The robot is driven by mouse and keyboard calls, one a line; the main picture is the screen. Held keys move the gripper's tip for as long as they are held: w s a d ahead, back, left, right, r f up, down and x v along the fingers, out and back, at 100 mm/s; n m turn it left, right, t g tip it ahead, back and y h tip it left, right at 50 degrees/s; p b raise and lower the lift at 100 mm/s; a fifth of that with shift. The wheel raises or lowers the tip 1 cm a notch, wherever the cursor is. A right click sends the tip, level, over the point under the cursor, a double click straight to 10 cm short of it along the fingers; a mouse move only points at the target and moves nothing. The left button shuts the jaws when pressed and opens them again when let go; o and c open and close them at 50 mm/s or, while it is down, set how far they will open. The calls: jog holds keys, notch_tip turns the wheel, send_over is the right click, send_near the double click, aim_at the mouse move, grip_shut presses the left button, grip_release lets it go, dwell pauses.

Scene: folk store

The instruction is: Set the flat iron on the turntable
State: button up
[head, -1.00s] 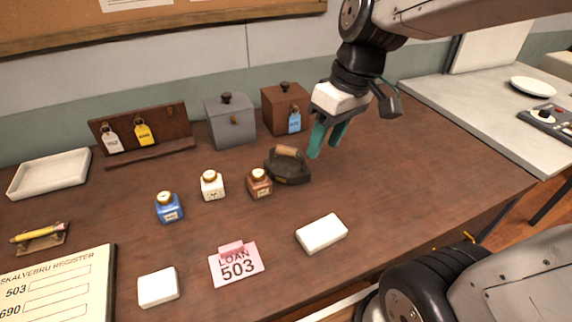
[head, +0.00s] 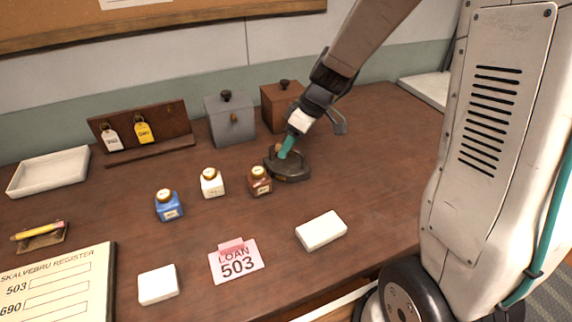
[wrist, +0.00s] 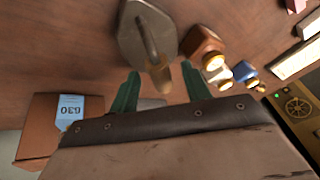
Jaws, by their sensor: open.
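The flat iron (head: 291,171) sits on the brown table, a dark metal body with a wooden handle. In the wrist view its body (wrist: 139,38) lies just beyond the fingertips, and its handle (wrist: 161,76) reaches in between them. My gripper (head: 284,152) has teal fingers and is down at the iron in the head view. It is open in the wrist view (wrist: 162,85), with one finger on each side of the handle. I cannot tell whether either finger touches it. No turntable is recognisable in the current views.
Brown (head: 259,180), white (head: 211,183) and blue (head: 168,206) bottles stand left of the iron. Grey (head: 232,122) and brown (head: 282,104) lidded boxes stand behind. A white block (head: 321,231) lies in front.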

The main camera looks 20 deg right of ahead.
jog(key=shift+x, duration=1.1)
grip_shut()
jog(key=shift+r, duration=0.1)
dwell(0.5)
